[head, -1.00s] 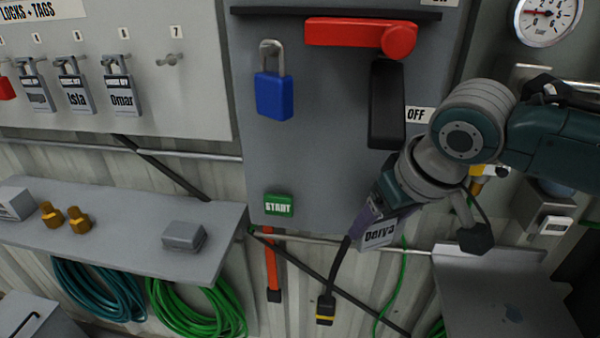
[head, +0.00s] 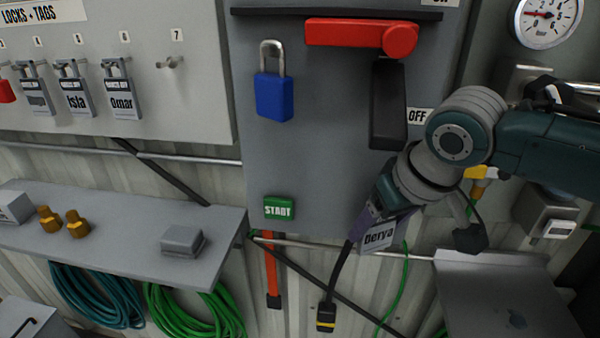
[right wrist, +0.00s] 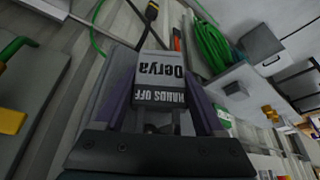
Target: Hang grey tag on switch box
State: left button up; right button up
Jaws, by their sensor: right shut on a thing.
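The grey tag (head: 379,237), marked "Derya", is in my right gripper (head: 376,216), below the lower right part of the switch box. In the right wrist view the tag (right wrist: 161,78) also reads "HANDS OFF" and sits between the two fingers of the gripper (right wrist: 165,105). The grey switch box (head: 330,150) has a red handle (head: 350,33) at its top, a black lever (head: 388,105) beside the "OFF" label, and a green START button (head: 279,208). A blue padlock (head: 274,95) hangs on its left. My left gripper is not in view.
A lock board (head: 190,105) at left holds several named tags, with peg 7 (head: 169,62) empty. A grey shelf (head: 120,235) carries brass fittings (head: 77,224) and a small grey box (head: 182,240). A laptop (head: 500,290) is at lower right. Hoses hang below the shelf.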

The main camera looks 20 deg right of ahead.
jog(key=o, duration=1.4)
jog(key=shift+d, duration=0.1)
jog(key=shift+o, duration=0.3)
jog(key=shift+d, duration=0.15)
jog(key=s+a+r+n+p, duration=0.1)
jog(key=s+a+r, duration=0.3)
jog(key=s, duration=0.7)
jog(key=s+a+r+n+g+p, duration=0.1)
jog(key=s+a+r+p, duration=0.2)
jog(key=s, duration=0.8)
jog(key=shift+s+a+r+p, duration=0.4)
jog(key=shift+r+p, duration=0.15)
jog(key=shift+r, duration=0.3)
